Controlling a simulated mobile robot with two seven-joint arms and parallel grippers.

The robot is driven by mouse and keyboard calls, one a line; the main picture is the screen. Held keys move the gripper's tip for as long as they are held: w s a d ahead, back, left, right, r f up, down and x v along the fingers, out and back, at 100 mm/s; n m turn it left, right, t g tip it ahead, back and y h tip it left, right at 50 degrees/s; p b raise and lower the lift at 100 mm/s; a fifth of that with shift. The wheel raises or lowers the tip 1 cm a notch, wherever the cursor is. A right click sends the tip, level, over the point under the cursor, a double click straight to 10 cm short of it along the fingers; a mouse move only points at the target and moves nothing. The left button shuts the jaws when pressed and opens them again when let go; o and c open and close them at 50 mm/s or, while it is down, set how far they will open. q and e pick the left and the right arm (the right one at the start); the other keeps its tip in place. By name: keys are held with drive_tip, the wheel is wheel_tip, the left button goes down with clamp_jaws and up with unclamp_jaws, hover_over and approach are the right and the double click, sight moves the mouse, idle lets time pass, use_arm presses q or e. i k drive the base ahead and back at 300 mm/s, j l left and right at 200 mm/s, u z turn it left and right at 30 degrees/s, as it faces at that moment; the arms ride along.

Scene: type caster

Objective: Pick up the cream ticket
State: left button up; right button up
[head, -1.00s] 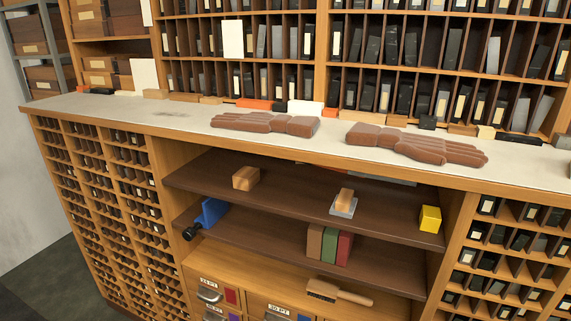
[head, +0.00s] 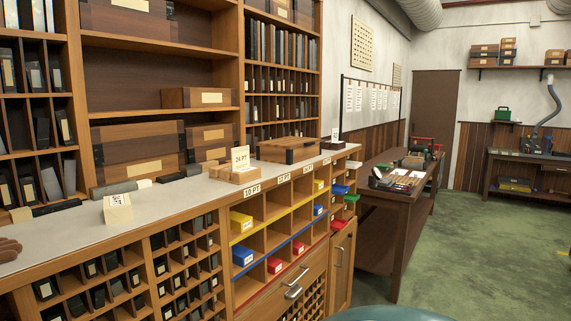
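A small cream ticket-like piece (head: 117,207) with dark printing on its top stands on the pale counter top (head: 60,235), at left in the head view. A cream card (head: 240,158) with dark lettering stands farther right on the counter, by small wooden blocks. A small pale card (head: 335,134) with dark marks stands near the counter's far end. I cannot tell which of these the task calls the cream ticket. Neither of my grippers is in view.
A brown hand-shaped piece (head: 9,248) lies at the counter's left edge. A grey cylinder (head: 113,188) and dark bars lie along the back. A dark workbench (head: 395,205) stands beyond; green floor (head: 465,245) is open at right.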

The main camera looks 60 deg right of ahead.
sight(240, 156)
drive_tip(key=z, duration=1.7)
drive_tip(key=l+u, duration=0.15)
drive_tip(key=u, duration=0.25)
drive_tip(key=i+l+u, duration=0.1)
drive_tip(key=u, duration=0.3)
drive_tip(key=l+u, duration=0.25)
drive_tip(key=u, duration=0.15)
drive_tip(key=l+u, duration=0.25)
drive_tip(key=l, duration=0.3)
drive_tip(key=l+u, duration=0.3)
drive_tip(key=l, duration=0.25)
drive_tip(key=i, duration=0.05)
